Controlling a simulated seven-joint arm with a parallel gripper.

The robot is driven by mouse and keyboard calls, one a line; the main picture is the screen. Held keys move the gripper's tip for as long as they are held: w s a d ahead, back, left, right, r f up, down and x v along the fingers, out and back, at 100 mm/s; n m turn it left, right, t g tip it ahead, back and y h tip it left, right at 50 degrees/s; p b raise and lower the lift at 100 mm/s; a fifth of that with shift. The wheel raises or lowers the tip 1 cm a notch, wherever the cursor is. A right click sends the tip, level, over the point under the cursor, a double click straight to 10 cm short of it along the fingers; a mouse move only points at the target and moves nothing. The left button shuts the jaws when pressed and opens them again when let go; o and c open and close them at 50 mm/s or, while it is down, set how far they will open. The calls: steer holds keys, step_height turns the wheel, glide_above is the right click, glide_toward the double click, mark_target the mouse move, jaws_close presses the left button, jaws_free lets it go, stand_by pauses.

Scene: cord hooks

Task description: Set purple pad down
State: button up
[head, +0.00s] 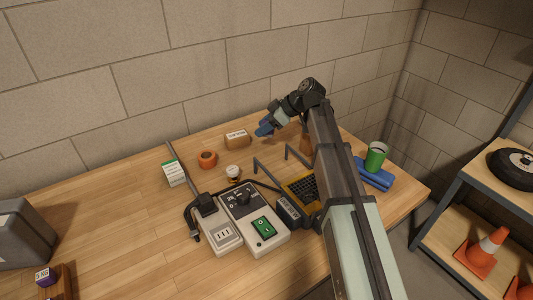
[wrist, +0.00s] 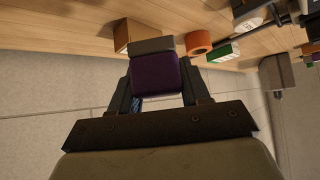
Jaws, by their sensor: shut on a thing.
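The purple pad (wrist: 155,75) shows in the wrist view between the two dark fingers of my gripper (wrist: 154,88). Its broad purple face is toward the camera, and a grey band lies along its far edge. My gripper is shut on it. In the head view my gripper (head: 266,128) is above the back of the wooden table (head: 125,225), near the wall and just right of a small brown box. I cannot make out the pad in the head view. Whether it touches the table cannot be told.
The brown box (head: 237,139), orange ring (head: 207,159) and green-white carton (head: 174,174) stand left of my gripper. A green cup (head: 376,156) is at right.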

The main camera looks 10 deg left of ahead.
steer(key=shift+f, duration=4.75)
steer(key=o, duration=1.1)
steer(key=shift+f, duration=0.1)
steer(key=shift+o, duration=0.2)
steer(key=v, duration=1.2)
